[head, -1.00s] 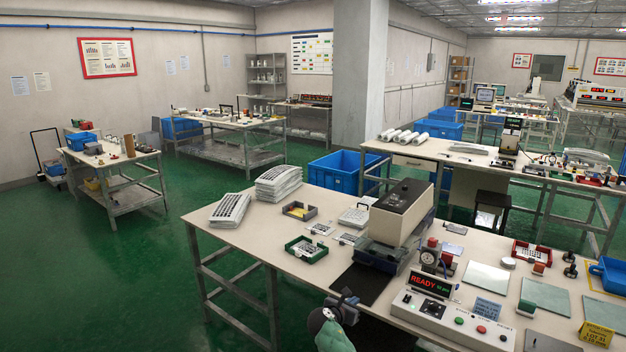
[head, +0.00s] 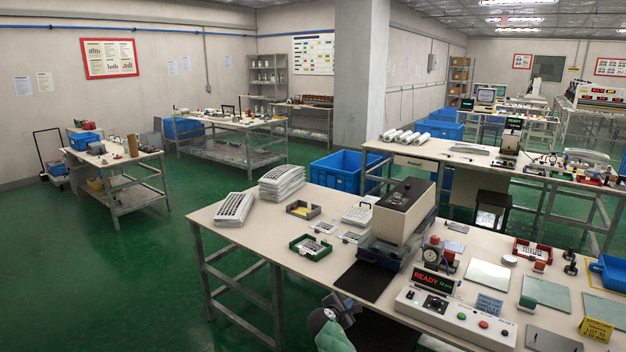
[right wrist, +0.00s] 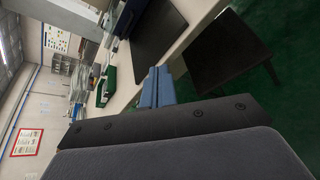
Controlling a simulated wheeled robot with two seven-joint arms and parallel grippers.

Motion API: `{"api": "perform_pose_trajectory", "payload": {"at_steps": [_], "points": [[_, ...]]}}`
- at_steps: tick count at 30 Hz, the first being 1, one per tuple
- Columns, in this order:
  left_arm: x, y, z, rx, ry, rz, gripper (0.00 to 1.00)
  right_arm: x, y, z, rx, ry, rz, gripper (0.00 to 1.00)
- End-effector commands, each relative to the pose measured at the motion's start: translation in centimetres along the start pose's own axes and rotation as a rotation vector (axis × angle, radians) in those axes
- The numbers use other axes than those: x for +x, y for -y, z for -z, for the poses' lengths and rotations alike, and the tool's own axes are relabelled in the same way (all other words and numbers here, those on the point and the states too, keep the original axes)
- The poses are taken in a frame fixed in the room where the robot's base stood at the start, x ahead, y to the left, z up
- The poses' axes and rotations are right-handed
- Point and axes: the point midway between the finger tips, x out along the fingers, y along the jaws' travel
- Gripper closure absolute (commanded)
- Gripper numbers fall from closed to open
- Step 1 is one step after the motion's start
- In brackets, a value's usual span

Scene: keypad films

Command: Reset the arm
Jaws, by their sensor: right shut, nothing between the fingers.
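My right gripper (head: 346,303) is low in the middle of the head view, at the front edge of the workbench (head: 258,243). It is shut and empty. In the right wrist view its blue-grey fingers (right wrist: 153,90) lie together beside the bench edge, with a black mat (right wrist: 160,36) beyond them. My left gripper is not in view. On the bench stand a beige-and-brown press machine (head: 402,208) and a control box (head: 455,318) whose display reads READY in red.
Stacks of keypad sheets (head: 281,181), a green tray (head: 311,247) and a dark tray (head: 302,210) lie on the bench's left part. A black mat (head: 365,280) lies before the press. A dark stool (right wrist: 228,60) shows near the gripper. Green floor (head: 130,270) is open at left.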

Motion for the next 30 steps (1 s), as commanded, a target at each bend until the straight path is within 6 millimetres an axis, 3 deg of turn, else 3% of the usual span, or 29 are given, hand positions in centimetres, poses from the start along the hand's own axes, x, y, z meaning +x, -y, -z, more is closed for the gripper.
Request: {"api": "perform_pose_trajectory", "payload": {"at_steps": [10, 14, 17, 21, 30], "points": [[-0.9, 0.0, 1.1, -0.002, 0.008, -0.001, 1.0, -0.1, -1.1, 2.5, 0.802, -0.241, 0.052, 1.0], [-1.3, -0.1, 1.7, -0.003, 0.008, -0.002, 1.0, 0.0, 0.8, 4.0, 1.083, -0.325, 0.136, 1.0], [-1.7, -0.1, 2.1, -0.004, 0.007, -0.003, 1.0, -0.3, 4.6, 6.3, 1.301, -0.383, 0.245, 1.0], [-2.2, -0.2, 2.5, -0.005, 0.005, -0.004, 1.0, -1.3, 11.4, 9.7, 1.529, -0.426, 0.409, 1.0], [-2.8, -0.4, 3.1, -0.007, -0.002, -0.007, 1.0, -5.3, 27.9, 15.8, 1.724, -0.411, 0.7, 1.0]]}}
